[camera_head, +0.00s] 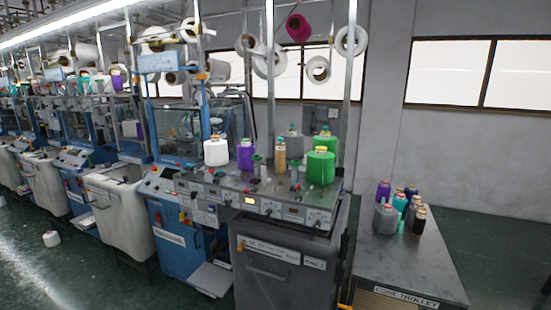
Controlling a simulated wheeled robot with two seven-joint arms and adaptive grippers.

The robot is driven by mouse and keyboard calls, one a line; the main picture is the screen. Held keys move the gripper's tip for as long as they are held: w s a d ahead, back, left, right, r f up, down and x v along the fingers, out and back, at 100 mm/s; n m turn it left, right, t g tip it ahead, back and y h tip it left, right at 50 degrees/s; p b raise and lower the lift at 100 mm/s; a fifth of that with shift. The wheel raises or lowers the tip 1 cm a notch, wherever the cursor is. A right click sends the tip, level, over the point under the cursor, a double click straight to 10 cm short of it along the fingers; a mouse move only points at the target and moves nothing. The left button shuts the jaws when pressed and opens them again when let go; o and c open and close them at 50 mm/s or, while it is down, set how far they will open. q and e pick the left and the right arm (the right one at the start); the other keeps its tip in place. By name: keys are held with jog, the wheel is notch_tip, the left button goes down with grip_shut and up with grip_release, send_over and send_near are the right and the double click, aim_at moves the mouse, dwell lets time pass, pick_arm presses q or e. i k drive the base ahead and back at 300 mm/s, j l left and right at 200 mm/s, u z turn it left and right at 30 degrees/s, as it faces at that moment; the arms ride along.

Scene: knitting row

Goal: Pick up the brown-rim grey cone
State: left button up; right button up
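A grey cone (385,219) stands upright at the front left of the group on the cone trolley (400,265), at the right. Another grey cone (292,144) stands at the back of the machine top, partly hidden behind a tan cone (280,155) and a green cone (321,168). The rims are too small for me to tell which grey cone has the brown one. Neither of my grippers is in view.
Purple (384,190), teal (400,203) and dark cones (420,220) crowd beside the trolley's grey cone. The trolley's front is clear. The knitting machine (275,208) borders it at left, with white (216,152) and purple cones (245,154) on top.

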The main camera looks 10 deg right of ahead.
aim_at(280, 149)
jog(key=i+j+z, duration=0.15)
jog(key=j, duration=0.2)
jog(key=i+j+z, duration=0.15)
jog(key=j, duration=0.25)
jog(key=i+j+z, duration=0.15)
jog(key=j, duration=0.25)
jog(key=j+z, duration=0.15)
jog(key=j, duration=0.25)
